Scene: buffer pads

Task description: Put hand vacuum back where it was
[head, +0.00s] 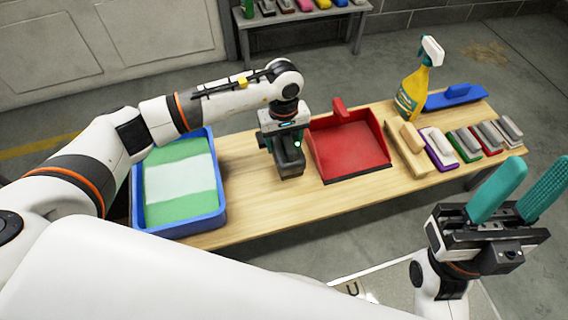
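The hand vacuum (289,163), a dark grey body, is on or just above the wooden table, left of the red dustpan; I cannot tell whether it touches the wood. My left gripper (283,136) points down right over it, with teal finger parts at either side of its top. The gripper hides the upper part of the vacuum, and I cannot see whether the fingers press on it. My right gripper (520,180) is open and empty, its teal fingers apart, in front of the table's right end.
A blue tray (222,210) with a green and white pad stands on the left. A red dustpan (345,146), several brushes (466,143), a yellow spray bottle (412,92) and a blue float (455,97) fill the right. Bare wood (245,200) shows along the front.

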